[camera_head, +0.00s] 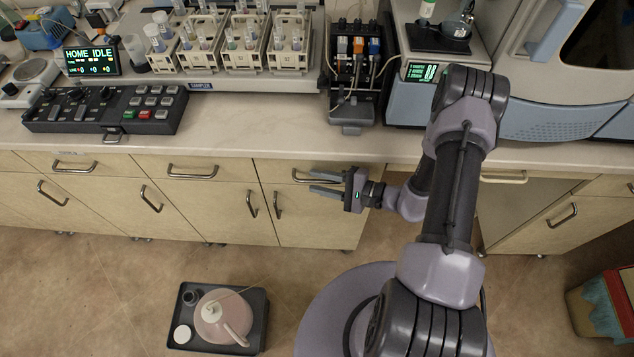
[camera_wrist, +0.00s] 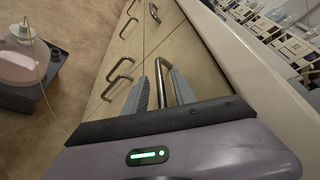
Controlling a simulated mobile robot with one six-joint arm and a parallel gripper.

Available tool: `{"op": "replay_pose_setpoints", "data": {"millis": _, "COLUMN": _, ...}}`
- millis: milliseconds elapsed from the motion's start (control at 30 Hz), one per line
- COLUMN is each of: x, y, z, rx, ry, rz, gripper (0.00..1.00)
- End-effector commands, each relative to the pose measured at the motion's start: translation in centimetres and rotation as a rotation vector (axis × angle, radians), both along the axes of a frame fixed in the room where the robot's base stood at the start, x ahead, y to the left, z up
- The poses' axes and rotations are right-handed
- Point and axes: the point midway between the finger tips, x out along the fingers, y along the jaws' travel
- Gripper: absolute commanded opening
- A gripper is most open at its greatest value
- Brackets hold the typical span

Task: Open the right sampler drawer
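The right sampler drawer (camera_head: 277,168) is a pale wood front below the counter under the sampler, and looks closed. Its metal bar handle (camera_head: 299,176) is partly hidden by my gripper (camera_head: 312,181) in the head view. In the wrist view, the handle (camera_wrist: 160,78) shows between the two grey fingers of my gripper (camera_wrist: 161,76). The fingers are apart, one on each side of the bar, with gaps visible. I cannot tell whether either finger touches it.
A cabinet door with a handle (camera_head: 277,205) is below the drawer. Another drawer (camera_head: 192,166) is to its left. The counter edge (camera_head: 250,148) runs above. A dark tray (camera_head: 255,318) with a pinkish bottle (camera_head: 222,318) stands on the floor. The floor right of the tray is partly clear.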

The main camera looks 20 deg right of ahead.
Motion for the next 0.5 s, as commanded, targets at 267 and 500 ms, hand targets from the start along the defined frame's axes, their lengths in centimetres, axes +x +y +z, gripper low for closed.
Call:
{"op": "replay_pose_setpoints", "data": {"millis": 267, "x": 0.54, "y": 0.7, "z": -0.14, "rx": 0.001, "ry": -0.001, "rz": -0.001, "gripper": 0.32}}
{"op": "replay_pose_setpoints", "data": {"millis": 500, "x": 0.53, "y": 0.68, "z": -0.13, "rx": 0.001, "ry": -0.001, "rz": -0.001, "gripper": 0.09}}
